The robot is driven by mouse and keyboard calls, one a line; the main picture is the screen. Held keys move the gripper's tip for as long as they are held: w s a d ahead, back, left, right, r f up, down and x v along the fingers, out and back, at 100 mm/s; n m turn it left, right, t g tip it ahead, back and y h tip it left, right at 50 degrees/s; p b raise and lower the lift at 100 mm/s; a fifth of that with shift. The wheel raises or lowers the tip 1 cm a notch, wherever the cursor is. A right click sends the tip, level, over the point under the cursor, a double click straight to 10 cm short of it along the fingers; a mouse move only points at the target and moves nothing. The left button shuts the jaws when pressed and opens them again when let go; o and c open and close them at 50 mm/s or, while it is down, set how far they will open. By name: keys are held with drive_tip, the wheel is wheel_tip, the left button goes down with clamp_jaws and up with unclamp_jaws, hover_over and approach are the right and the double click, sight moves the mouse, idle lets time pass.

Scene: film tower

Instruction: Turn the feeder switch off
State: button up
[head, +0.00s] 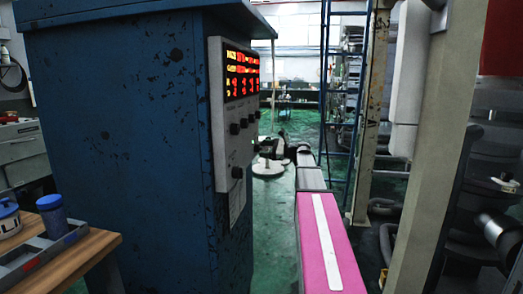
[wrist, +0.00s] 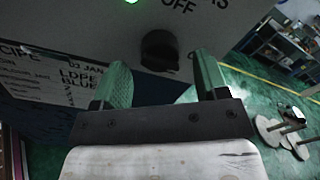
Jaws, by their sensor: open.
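The control panel (head: 218,135) is on the side of a blue cabinet (head: 115,130) in the head view, with a lit red and yellow display and several dark knobs. In the wrist view a dark rotary knob (wrist: 160,50) sits on the grey panel face, with the word OFF above it to the right. The rest of its lettering is cut off, so I cannot tell whether it is the feeder switch. My gripper (wrist: 162,70) is open and empty. Its fingers are spread to either side of the knob in the picture, seemingly apart from it. In the head view I cannot make out the fingers clearly.
Pale discs (wrist: 290,132) stand on the green floor. A wooden table (head: 75,262) is at left, and a beige post (head: 425,150) at right.

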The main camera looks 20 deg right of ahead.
drive_tip(key=shift+x, duration=1)
drive_tip(key=c, duration=0.9)
